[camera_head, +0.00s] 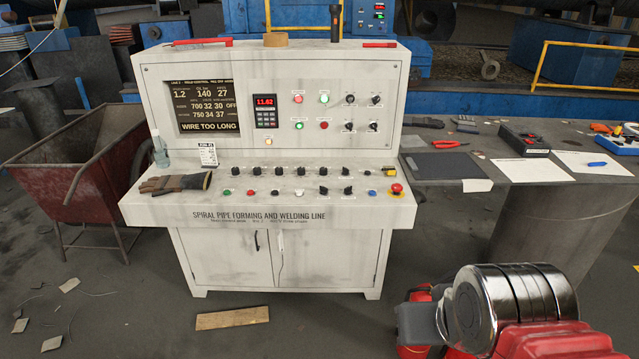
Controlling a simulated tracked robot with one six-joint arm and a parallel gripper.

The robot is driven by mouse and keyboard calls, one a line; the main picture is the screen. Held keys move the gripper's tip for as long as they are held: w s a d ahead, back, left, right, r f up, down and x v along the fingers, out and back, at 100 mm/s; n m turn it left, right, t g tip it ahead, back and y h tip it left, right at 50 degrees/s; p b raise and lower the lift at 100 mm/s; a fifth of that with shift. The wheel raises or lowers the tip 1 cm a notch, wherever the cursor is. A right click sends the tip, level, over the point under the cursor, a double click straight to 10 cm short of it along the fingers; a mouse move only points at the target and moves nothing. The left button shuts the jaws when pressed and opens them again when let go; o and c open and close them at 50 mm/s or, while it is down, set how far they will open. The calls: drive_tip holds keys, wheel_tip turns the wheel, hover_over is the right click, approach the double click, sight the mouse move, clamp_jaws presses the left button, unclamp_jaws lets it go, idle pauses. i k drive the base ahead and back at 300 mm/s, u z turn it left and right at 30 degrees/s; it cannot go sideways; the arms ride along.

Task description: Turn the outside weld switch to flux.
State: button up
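The white console (270,218) reads "SPIRAL PIPE FORMING AND WELDING LINE" and stands ahead of me. Its upright panel carries several black rotary switches on the right, among them an upper left one (350,99) and a lower right one (373,126). A row of black knobs (279,170) runs along the sloping desk, with two more black switches (347,189) below. Labels are too small to read, so I cannot tell which is the outside weld switch or its setting. Red and chrome parts of my arm fill the lower right, apart from the console; no gripper fingers show.
The screen (205,107) reads "WIRE TOO LONG". Gloves (176,183), a bottle (160,150) and a red emergency button (396,189) are on the desk. A red cart (60,185) stands left, a tool-covered table (540,165) right. A board (232,318) lies on the floor.

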sight(347, 192)
drive_tip(key=z, duration=0.15)
drive_tip(key=i, duration=1.2)
drive_tip(key=u, duration=0.7)
drive_tip(key=i, duration=0.95)
drive_tip(key=u, duration=0.6)
